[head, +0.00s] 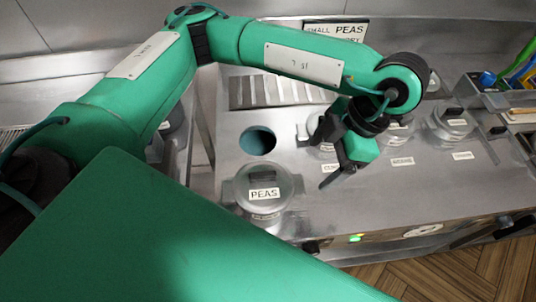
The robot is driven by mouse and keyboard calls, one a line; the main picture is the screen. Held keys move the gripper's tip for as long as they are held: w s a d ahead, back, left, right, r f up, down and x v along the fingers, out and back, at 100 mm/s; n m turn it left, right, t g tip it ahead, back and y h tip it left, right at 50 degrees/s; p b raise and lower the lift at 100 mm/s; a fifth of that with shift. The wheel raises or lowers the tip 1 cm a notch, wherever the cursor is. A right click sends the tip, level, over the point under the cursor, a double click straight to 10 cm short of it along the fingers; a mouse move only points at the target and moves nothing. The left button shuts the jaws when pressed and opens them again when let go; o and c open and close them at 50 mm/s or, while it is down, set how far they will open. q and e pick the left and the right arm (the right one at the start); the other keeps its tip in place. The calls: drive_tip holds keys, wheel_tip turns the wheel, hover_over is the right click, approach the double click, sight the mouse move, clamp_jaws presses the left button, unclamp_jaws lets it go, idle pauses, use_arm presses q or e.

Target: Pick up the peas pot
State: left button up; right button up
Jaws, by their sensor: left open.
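The peas pot (264,194) is a grey metal pot with a lid, a dark handle on top and a white label reading PEAS. It stands upright on the steel counter, left of the middle of the head view. My left gripper (331,160) is to the right of the peas pot and a little farther back, apart from it. Its dark fingers point down, open, with nothing seen between them. It partly hides another lidded pot behind it. My right gripper does not show.
A round empty hole (257,141) is in the steel counter (380,195) behind the peas pot. Other lidded pots, one of them (453,124) at the right, stand along the back with labels before them. A sign (338,31) reading PEAS stands at the back. A green lamp (355,239) glows on the front.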

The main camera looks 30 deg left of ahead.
sight(296, 184)
use_arm(q)
drive_tip(key=p+x, duration=0.1)
drive_tip(key=x, duration=0.5)
drive_tip(key=shift+a+f, duration=0.15)
drive_tip(key=shift+f, duration=0.25)
drive_tip(key=p+x, duration=0.2)
drive_tip(key=x, duration=0.1)
drive_tip(key=shift+s+a+f, duration=0.15)
drive_tip(key=shift+a+f, duration=0.15)
drive_tip(key=shift+f, duration=0.25)
drive_tip(key=shift+s+f, duration=0.1)
drive_tip(key=shift+f, duration=0.2)
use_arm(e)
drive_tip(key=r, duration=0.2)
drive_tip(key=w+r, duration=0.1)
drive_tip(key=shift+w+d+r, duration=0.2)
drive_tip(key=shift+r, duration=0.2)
use_arm(q)
drive_tip(key=c, duration=1.6)
drive_tip(key=shift+r, duration=0.15)
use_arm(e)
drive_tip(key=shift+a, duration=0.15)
